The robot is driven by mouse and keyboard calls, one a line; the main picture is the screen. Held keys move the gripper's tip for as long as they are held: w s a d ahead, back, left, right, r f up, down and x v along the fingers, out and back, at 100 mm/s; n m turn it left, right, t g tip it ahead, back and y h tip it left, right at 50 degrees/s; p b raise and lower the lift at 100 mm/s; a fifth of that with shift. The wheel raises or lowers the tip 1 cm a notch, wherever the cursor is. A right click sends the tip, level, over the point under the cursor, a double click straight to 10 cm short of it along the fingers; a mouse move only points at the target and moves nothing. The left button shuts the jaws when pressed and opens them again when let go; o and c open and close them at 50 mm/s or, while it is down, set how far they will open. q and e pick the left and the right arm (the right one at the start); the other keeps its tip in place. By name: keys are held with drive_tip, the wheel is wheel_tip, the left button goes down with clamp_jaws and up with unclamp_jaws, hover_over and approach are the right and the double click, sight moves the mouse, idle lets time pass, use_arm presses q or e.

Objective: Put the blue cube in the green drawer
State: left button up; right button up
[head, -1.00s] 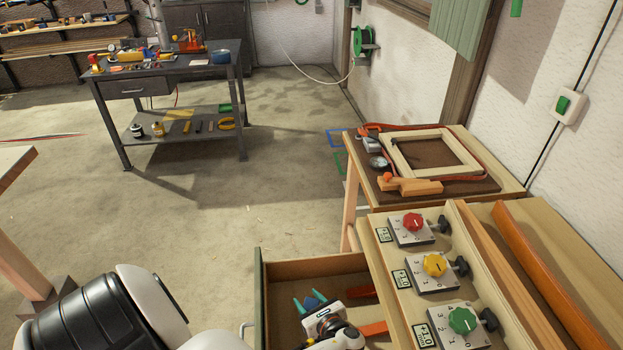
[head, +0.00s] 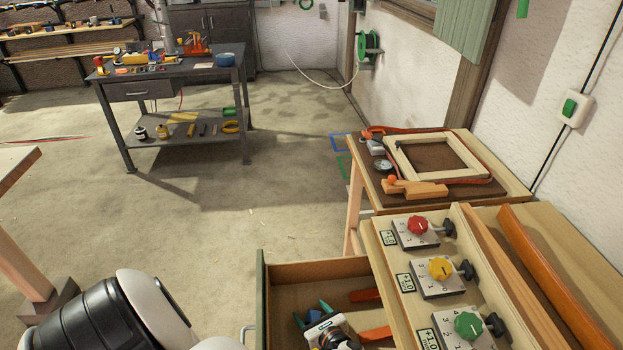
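The green drawer (head: 261,310) is pulled open at the bottom centre; only the edge of its green front shows, with a handle on its left. My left gripper (head: 312,314) is inside the open drawer, with its teal fingertips on either side of a small blue patch, which looks like the blue cube (head: 313,316). The fingers seem to be shut on it. The cube is mostly hidden, and I cannot tell whether it touches the drawer floor. My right gripper is out of view.
Orange pieces (head: 366,295) lie in the drawer. The bench beside it carries red (head: 417,225), yellow (head: 440,268) and green (head: 468,325) knobs and an orange bent lath (head: 555,275). A wooden frame (head: 440,158) lies on the table behind.

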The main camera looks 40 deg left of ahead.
use_arm(q)
drive_tip(key=shift+r, duration=0.1)
drive_tip(key=v, duration=1.1)
drive_tip(key=shift+s+d+r, duration=0.1)
drive_tip(key=shift+d+r, duration=0.1)
drive_tip(key=shift+d, duration=0.25)
drive_tip(key=shift+r, duration=0.1)
